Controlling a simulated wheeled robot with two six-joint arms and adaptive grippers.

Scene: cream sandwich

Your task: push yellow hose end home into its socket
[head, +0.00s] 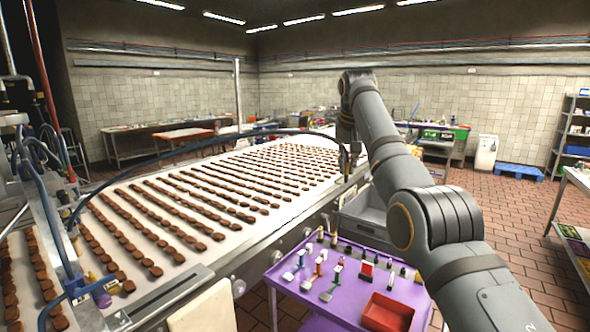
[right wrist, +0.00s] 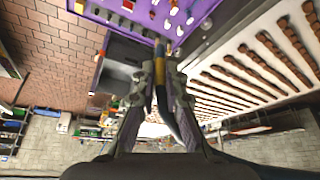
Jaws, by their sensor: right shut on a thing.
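My right gripper (head: 347,165) hangs from my right arm beyond the purple cart, near the conveyor's right edge. In the right wrist view its fingers (right wrist: 164,80) are shut on the hose end (right wrist: 160,66), which shows a yellow-orange band. The dark hose (head: 240,133) arches from the machine at the left, over the conveyor, to my right gripper. A blue fitting (head: 76,284) sits at the machine's lower left. I cannot make out which part is the yellow hose end's socket. My left gripper is not in view.
The conveyor (head: 215,262) carries rows of brown biscuits. The purple cart (head: 290,300) holds small tools and a red bin (head: 387,312). A grey crate (head: 362,222) stands behind the cart, below my right gripper. Tiled floor is open at the right.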

